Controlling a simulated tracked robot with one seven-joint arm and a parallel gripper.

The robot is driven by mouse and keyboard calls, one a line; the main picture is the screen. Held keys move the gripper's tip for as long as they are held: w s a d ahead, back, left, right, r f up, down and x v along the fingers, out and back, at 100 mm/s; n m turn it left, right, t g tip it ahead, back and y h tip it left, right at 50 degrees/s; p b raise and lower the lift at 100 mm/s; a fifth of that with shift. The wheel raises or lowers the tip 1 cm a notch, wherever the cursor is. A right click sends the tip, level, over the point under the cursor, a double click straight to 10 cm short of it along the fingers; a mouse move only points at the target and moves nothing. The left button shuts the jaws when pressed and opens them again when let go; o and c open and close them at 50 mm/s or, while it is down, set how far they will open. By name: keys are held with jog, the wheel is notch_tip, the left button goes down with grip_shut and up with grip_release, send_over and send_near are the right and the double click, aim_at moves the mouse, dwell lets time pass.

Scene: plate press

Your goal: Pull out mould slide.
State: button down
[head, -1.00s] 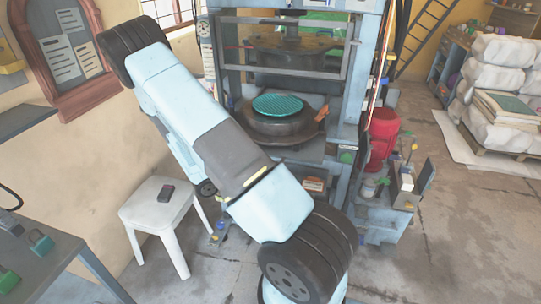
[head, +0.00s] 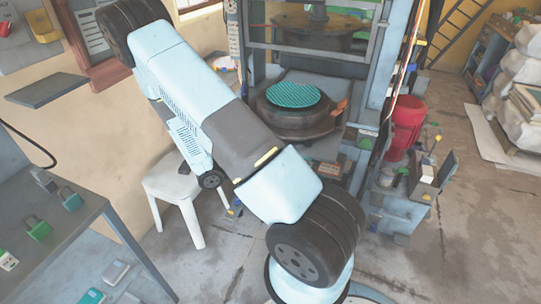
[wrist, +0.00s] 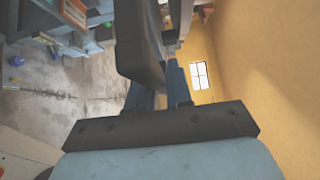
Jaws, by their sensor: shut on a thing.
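The mould slide (head: 284,130) is in the lower opening of the press in the head view. It bears a round dark mould with a teal-green ribbed disc (head: 293,94) on top. My arm crosses the left half of that view, and my gripper is hidden there. In the wrist view my gripper (wrist: 160,85) shows its blue fingers beyond a dark bar. It is shut on part of the slide; the exact grip is hard to see. A large dark rounded piece hangs close in front of the fingers.
The press frame (head: 375,70) stands around the mould. A white stool (head: 180,188) is behind my arm at left, and a bench (head: 60,245) with padlocks is at lower left. A red container (head: 405,125) and a small machine stand at right. Floor is clear at lower right.

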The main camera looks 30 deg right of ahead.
jog(key=c, duration=1.4)
grip_release()
jog(key=shift+w+a+f, duration=0.1)
jog(key=shift+w+f, duration=0.1)
jog(key=shift+w, duration=0.05)
jog(key=shift+r, duration=0.1)
jog(key=w+a, duration=0.2)
jog(key=a, duration=1.1)
jog(key=shift+a, duration=0.25)
jog(key=shift+w, duration=0.1)
